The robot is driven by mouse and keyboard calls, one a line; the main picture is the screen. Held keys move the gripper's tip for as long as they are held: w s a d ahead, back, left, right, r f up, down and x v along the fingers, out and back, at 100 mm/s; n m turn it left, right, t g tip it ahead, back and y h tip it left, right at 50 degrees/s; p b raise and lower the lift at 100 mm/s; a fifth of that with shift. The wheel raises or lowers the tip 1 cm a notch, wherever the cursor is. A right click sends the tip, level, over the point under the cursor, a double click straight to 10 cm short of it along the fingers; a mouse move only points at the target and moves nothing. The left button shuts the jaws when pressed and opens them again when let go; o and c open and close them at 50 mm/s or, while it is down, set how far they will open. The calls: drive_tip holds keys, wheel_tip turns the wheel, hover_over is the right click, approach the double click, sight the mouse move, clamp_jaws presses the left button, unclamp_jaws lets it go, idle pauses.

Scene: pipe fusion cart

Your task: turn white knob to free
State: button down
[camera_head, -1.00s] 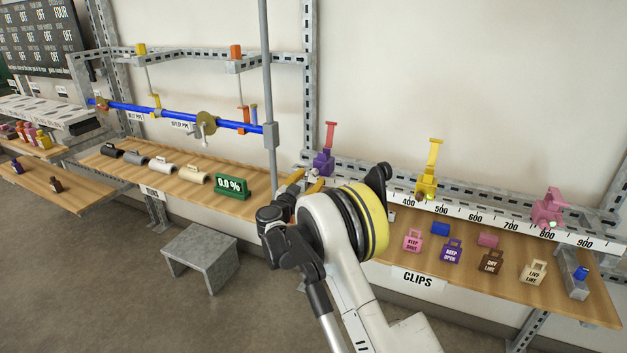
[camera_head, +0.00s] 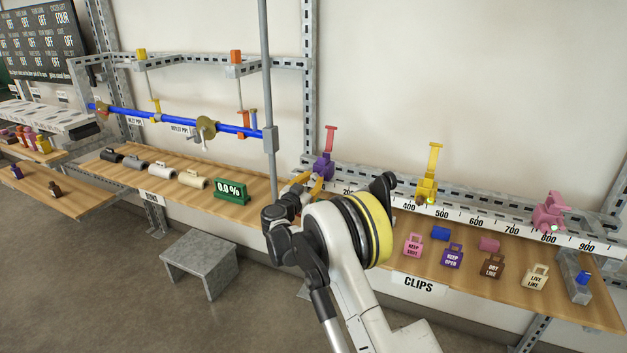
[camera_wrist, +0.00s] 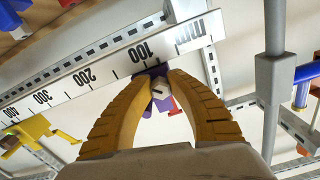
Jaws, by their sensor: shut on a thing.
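The white knob (camera_wrist: 160,93) sits on the front of the purple clamp (camera_wrist: 153,74), near the 100 mark of the ruler rail. In the wrist view my gripper (camera_wrist: 163,84) has its two yellow fingers closed on either side of the knob. In the head view the purple clamp (camera_head: 323,166) stands upright at the rail's left end with a red handle. My gripper (camera_head: 311,185) is at its front. The knob is hidden there by my fingers, and I cannot read any marking on it.
The ruler rail (camera_head: 494,227) runs right with a yellow clamp (camera_head: 427,178) and a pink clamp (camera_head: 549,212). Several tags and blocks lie on the shelf below. A grey vertical post (camera_head: 269,85) stands close to the left, near the blue pipe (camera_head: 165,118).

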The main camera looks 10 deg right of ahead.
drive_tip(key=n, duration=0.2)
drive_tip(key=shift+n, duration=0.3)
drive_tip(key=c, duration=1.3)
unclamp_jaws()
drive_tip(key=shift+o, duration=0.2)
drive_tip(key=v, duration=1.2)
drive_tip(key=shift+d, duration=0.1)
